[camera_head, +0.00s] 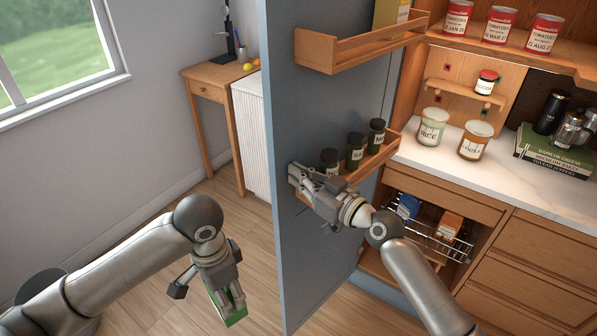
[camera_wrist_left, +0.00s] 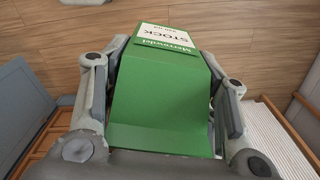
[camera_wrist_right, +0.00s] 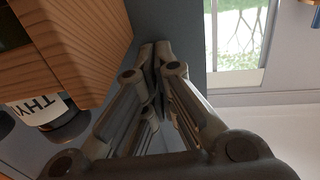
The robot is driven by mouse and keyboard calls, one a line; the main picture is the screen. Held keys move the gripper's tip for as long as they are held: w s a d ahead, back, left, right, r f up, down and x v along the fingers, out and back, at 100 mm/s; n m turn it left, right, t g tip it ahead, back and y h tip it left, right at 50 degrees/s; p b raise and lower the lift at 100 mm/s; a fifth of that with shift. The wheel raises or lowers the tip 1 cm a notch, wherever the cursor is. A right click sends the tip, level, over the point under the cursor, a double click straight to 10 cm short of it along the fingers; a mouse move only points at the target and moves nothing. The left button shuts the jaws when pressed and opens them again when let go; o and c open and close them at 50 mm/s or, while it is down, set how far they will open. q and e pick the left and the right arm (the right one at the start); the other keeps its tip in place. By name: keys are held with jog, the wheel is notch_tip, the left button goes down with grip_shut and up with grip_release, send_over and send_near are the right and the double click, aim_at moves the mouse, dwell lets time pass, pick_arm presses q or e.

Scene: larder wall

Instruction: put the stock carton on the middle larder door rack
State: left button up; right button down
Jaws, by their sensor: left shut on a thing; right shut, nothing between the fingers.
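The green stock carton (camera_wrist_left: 160,95) is between the fingers of my left gripper (camera_head: 208,288), with its STOCK label facing away from the palm. In the head view the carton (camera_head: 238,318) hangs low over the floor, left of the door and partly hidden by the gripper. The blue-grey larder door (camera_head: 300,255) stands open. Its middle rack (camera_head: 378,160) is wooden and holds 3 dark jars. My right gripper (camera_head: 298,180) is shut and empty at the rack's near end, beside the door face. In the right wrist view its closed fingertips (camera_wrist_right: 155,50) are close to the door.
An upper door rack (camera_head: 345,50) holds a yellow box (camera_head: 390,12). A jar labelled THY (camera_wrist_right: 40,110) is close to my right gripper. A pulled-out wire basket (camera_head: 440,240) holds packets below the counter (camera_head: 455,165). The floor (camera_head: 155,260) left of the door is open.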

aim_at(286, 167)
jog(key=shift+w+a, duration=0.15)
